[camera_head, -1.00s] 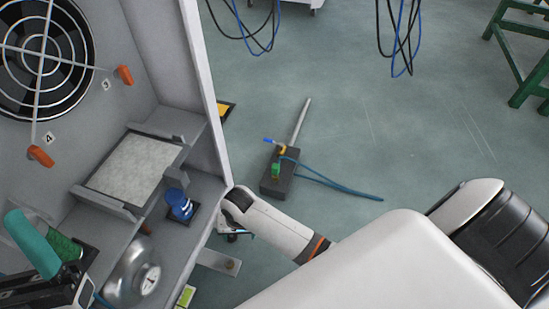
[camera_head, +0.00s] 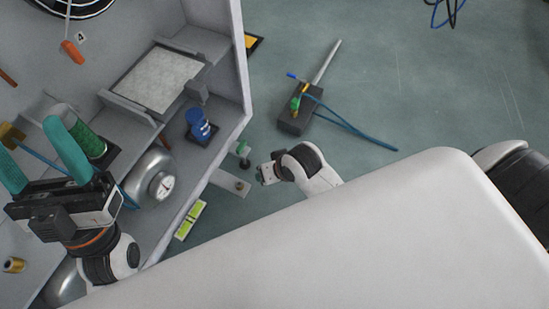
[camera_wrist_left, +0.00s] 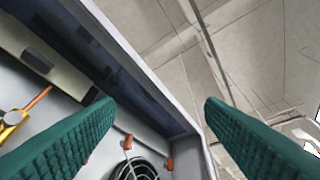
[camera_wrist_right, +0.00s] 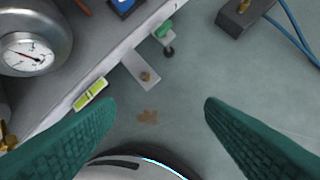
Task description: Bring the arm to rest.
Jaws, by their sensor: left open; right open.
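My left gripper (camera_head: 32,132) is open and empty, its teal fingers pointing up in front of the cabinet at the left of the head view. In the left wrist view its fingers (camera_wrist_left: 158,105) stand wide apart, with the cabinet's upper edge and the ceiling beyond. My right gripper (camera_head: 264,174) is over the floor, just right of the cabinet's lower edge, mostly hidden by its own wrist in the head view.
The cabinet (camera_head: 239,60) holds a filter panel (camera_head: 157,80), a blue part (camera_head: 199,124), a green cylinder (camera_head: 86,143) and a gauge (camera_head: 162,186). A bracket (camera_head: 230,183) juts out near my right gripper.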

